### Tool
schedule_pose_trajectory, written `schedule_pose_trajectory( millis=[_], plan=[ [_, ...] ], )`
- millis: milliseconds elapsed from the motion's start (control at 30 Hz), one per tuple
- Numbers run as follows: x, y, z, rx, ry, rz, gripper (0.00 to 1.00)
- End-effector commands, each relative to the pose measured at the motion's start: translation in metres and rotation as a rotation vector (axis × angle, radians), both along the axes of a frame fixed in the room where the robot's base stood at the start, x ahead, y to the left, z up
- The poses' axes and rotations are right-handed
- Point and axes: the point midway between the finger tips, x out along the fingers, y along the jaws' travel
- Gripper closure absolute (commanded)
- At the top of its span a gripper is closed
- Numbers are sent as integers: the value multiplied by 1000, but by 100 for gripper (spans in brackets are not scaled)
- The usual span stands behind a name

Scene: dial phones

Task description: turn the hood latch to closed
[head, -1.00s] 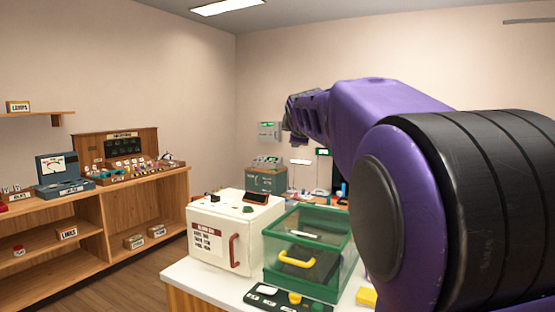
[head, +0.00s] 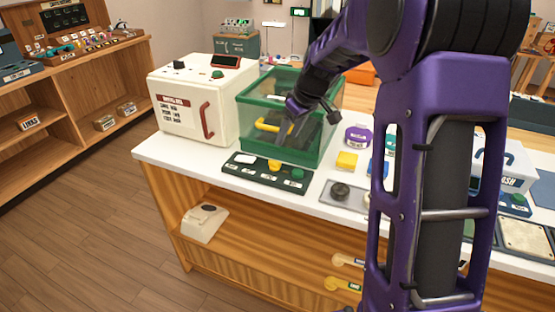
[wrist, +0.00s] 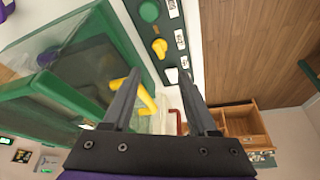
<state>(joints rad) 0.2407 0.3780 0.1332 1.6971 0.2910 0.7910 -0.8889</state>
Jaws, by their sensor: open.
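The hood is a clear box with a green frame (head: 318,142), standing on the white counter. A yellow bar handle (head: 270,126) is on its front; it also shows in the wrist view (wrist: 147,97). A dark panel (head: 240,171) in front of the hood carries a white switch (head: 245,159), a yellow knob (head: 275,165) and a green knob (head: 297,174). The yellow knob (wrist: 159,47) looks like the latch, but its label is too small to read. My gripper (wrist: 159,74) is open and empty, above the panel near the hood's front (head: 287,130).
A white cabinet with a red handle (head: 180,108) stands left of the hood. A yellow block (head: 346,161), a purple round item (head: 357,137) and a plate with dark knobs (head: 340,192) lie to the right. The floor in front of the counter is clear.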

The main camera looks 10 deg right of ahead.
Motion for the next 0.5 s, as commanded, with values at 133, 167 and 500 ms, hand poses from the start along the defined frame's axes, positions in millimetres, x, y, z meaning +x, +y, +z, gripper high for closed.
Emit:
schedule_pose_trajectory(
  millis=[133,167,500],
  plan=[
    [10,8,-34,0,3,1,41],
    [12,9,-40,1,4,1,41],
    [33,22,-95,-1,-1,1,41]
  ],
)
